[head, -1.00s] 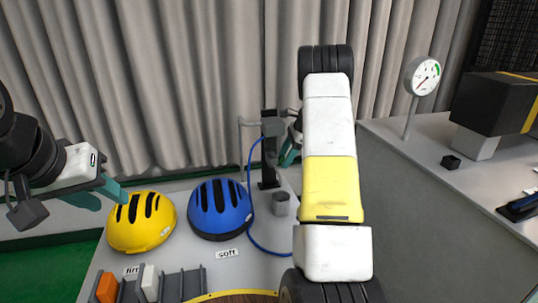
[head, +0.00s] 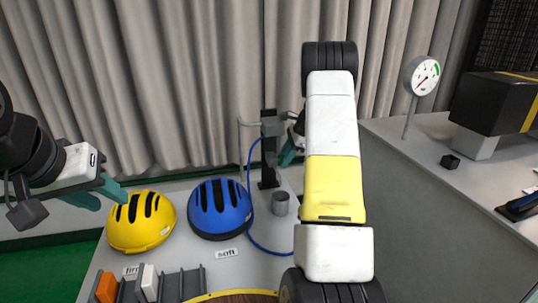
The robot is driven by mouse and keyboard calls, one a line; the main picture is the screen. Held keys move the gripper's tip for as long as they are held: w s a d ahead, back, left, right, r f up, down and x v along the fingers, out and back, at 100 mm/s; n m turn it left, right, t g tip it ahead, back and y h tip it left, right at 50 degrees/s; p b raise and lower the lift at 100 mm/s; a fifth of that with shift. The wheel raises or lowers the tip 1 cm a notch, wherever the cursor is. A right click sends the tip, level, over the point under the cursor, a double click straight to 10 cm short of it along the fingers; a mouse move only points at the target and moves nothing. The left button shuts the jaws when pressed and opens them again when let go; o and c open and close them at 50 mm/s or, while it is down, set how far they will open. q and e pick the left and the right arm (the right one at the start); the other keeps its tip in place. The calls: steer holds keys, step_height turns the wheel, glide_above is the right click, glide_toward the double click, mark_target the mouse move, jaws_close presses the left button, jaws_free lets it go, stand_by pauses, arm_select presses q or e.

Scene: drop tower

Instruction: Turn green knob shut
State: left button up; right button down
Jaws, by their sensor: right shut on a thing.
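My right gripper (head: 288,152) has teal fingers and is at the right side of the dark post with a grey fitting (head: 272,127), behind my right arm. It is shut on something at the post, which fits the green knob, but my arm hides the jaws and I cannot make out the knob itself. A blue hose (head: 250,185) runs from the fitting down to the table. My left gripper (head: 100,197) is open and empty, just left of the yellow helmet.
A yellow helmet (head: 140,225) and a blue helmet (head: 219,212) sit on the grey table. A grey cup (head: 281,203) is by the post. A rack (head: 170,284) with blocks is in front. A dial gauge (head: 422,75) stands on the right counter.

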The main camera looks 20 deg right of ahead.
steer(key=t, duration=0.3)
steer(key=n+t, duration=0.1)
steer(key=t, duration=0.2)
steer(key=f+n+t, duration=0.1)
steer(key=t, duration=0.1)
steer(key=shift+s+a+t, duration=0.2)
steer(key=shift+s+t, duration=0.2)
steer(key=t, duration=0.2)
steer(key=n+t+y, duration=0.1)
steer(key=t, duration=0.1)
steer(key=shift+d+f, duration=0.1)
steer(key=shift+f, duration=0.15)
steer(key=shift+f+n+t+y, duration=0.1)
steer(key=shift+n+t+y, duration=0.55)
steer(key=shift+t, duration=0.95)
steer(key=c, duration=1)
jaws_free()
steer(key=shift+s+d, duration=0.1)
steer(key=shift+s, duration=0.05)
